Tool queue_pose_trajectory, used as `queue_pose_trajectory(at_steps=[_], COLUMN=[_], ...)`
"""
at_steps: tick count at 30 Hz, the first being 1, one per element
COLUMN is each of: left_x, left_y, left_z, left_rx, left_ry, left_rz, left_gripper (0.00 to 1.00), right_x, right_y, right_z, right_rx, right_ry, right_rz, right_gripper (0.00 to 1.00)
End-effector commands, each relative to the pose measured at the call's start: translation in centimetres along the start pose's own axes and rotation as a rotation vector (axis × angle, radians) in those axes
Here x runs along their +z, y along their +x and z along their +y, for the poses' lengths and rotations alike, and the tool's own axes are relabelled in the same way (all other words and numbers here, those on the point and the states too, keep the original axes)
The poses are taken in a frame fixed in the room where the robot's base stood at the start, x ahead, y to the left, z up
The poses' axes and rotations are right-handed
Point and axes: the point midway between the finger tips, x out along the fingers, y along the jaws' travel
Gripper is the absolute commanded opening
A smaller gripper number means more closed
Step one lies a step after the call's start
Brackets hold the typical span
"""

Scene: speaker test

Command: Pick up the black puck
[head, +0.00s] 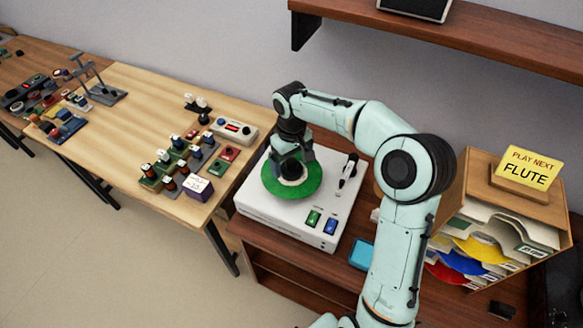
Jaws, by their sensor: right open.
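A white record player (258,203) stands on the brown cabinet, with a green record (305,188) on its platter. A dark round thing, which looks like the black puck (292,172), is at the middle of the record. My right gripper (289,163) points down over the record's middle, with its fingers open close around or just above the dark thing. I cannot tell if the fingers touch it, as the gripper partly hides it. My left gripper is not in view.
The tonearm (348,170) stands right of the record. A wooden sorter (540,215) with coloured sleeves and a yellow "PLAY NEXT FLUTE" sign (529,168) is at the right. A wooden table (130,130) at the left holds many small parts. A shelf (460,35) hangs above.

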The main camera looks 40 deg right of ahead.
Motion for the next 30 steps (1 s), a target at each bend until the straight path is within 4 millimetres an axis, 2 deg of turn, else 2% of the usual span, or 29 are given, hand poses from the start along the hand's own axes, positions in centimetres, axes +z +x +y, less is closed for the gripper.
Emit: queue_pose_trajectory(at_steps=[3, 11, 16, 17, 18, 26, 30], left_x=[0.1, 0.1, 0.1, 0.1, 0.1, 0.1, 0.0], left_y=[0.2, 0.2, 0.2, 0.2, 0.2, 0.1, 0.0], left_z=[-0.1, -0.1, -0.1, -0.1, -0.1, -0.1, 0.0], left_rx=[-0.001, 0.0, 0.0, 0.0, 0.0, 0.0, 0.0], left_ry=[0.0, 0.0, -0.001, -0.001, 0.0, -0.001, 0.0], left_rz=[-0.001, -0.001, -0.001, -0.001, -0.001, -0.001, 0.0], left_gripper=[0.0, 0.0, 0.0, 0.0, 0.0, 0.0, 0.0], right_x=[0.0, 0.0, 0.0, 0.0, 0.0, -0.1, -0.1], right_y=[1.3, 1.5, 1.4, 1.4, 1.4, 1.3, 0.5], right_z=[-0.1, -0.1, -0.1, -0.1, -0.1, -0.1, -0.1], right_rx=[-0.001, -0.001, -0.001, -0.001, -0.001, 0.0, 0.001], right_ry=[-0.001, -0.001, -0.001, -0.001, -0.001, -0.001, -0.001], right_rz=[-0.001, 0.001, 0.001, 0.001, 0.001, 0.002, 0.004], right_gripper=[0.97, 0.97, 0.42, 0.32, 0.29, 0.28, 0.28])
